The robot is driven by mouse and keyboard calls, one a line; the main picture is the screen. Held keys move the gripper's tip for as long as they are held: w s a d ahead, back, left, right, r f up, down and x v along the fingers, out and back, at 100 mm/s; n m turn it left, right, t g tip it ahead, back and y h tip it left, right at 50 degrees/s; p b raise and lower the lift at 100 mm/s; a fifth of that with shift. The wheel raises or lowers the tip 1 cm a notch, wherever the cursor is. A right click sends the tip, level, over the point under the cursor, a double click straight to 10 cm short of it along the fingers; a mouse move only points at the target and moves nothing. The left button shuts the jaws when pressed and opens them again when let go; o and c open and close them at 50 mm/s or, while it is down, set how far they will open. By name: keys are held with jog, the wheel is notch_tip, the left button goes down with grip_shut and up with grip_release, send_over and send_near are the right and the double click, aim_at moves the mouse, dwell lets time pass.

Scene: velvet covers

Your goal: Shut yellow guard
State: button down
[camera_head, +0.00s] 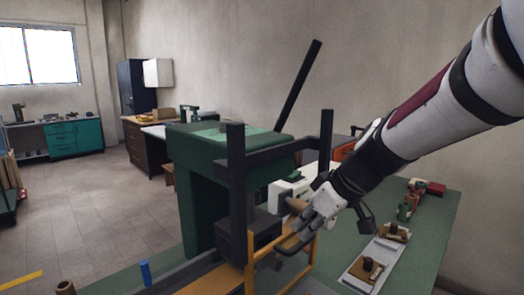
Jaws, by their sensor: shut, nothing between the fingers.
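The yellow guard (250,277) is a thin yellow frame at the front of a green press (193,180), low in the middle of the head view. Its lower part is cut off by the picture's bottom edge. My gripper (287,245) is shut and empty, coming in from the right. Its fingers overlap the guard's upper part in the picture; I cannot tell whether they touch it. The fingers and hand hide part of the guard and the press behind. I cannot tell how far the guard stands open.
The press has a black upright frame (236,180) and a long raised lever (298,85). The green bench (440,225) carries a tray (366,278) with small parts on the right. A blue peg (145,273) stands front left. Open floor (90,205) lies left.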

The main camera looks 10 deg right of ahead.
jog(key=shift+s+f, duration=0.15)
jog(key=shift+f, duration=0.05)
jog(key=shift+r, duration=0.15)
jog(key=r+p, duration=0.1)
jog(key=r, duration=0.2)
jog(key=r+p, duration=0.1)
jog(key=r, duration=0.1)
jog(key=shift+w+a+p, duration=0.1)
jog(key=shift+w+p, duration=0.15)
jog(key=shift+p, duration=0.1)
jog(key=v, duration=0.9)
jog(key=s+a+f+m+h, duration=0.1)
jog(key=s+f+m+h, duration=0.1)
jog(key=s, duration=0.8)
jog(key=s+a+f+m+g+h, duration=0.1)
jog(key=s+f+m, duration=0.3)
jog(key=s+f, duration=0.3)
jog(key=s, duration=0.3)
jog(key=shift+s+f+m+h, duration=0.2)
jog(key=shift+f+m+h, duration=0.1)
jog(key=shift+m+h, duration=0.1)
